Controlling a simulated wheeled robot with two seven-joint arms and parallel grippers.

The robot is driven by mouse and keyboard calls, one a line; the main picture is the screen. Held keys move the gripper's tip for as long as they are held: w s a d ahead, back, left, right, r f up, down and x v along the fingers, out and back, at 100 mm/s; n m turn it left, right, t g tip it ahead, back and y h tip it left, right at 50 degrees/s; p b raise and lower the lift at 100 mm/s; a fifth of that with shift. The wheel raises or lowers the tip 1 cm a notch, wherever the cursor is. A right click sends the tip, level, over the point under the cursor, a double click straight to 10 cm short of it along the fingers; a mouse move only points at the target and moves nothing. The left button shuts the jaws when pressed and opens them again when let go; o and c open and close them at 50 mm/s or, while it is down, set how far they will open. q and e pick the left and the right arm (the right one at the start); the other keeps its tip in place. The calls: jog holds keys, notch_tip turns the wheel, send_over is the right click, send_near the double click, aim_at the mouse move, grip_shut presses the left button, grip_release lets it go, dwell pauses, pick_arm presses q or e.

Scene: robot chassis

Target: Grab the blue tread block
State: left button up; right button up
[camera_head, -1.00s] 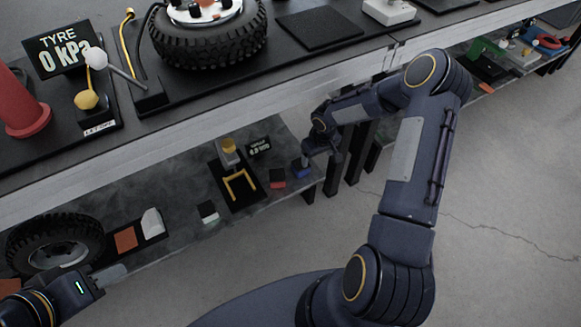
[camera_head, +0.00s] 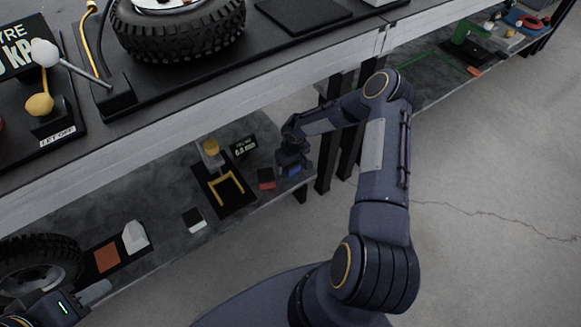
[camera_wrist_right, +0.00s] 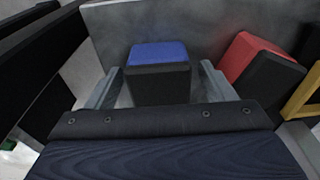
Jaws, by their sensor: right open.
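The blue tread block (camera_wrist_right: 158,54) has a blue top and a black front face. In the right wrist view it stands between the two fingers of my open right gripper (camera_wrist_right: 160,88), with a gap visible on each side.
A red and black block (camera_wrist_right: 262,64) lies tilted just right of the blue one, close to the right finger. A yellow-forked gauge stand (camera_head: 226,186) and a white and black block (camera_head: 194,220) sit farther left on the lower shelf. The upper bench (camera_head: 200,112) overhangs it.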

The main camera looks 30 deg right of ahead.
jog(key=shift+f, duration=0.15)
jog(key=c, duration=1.1)
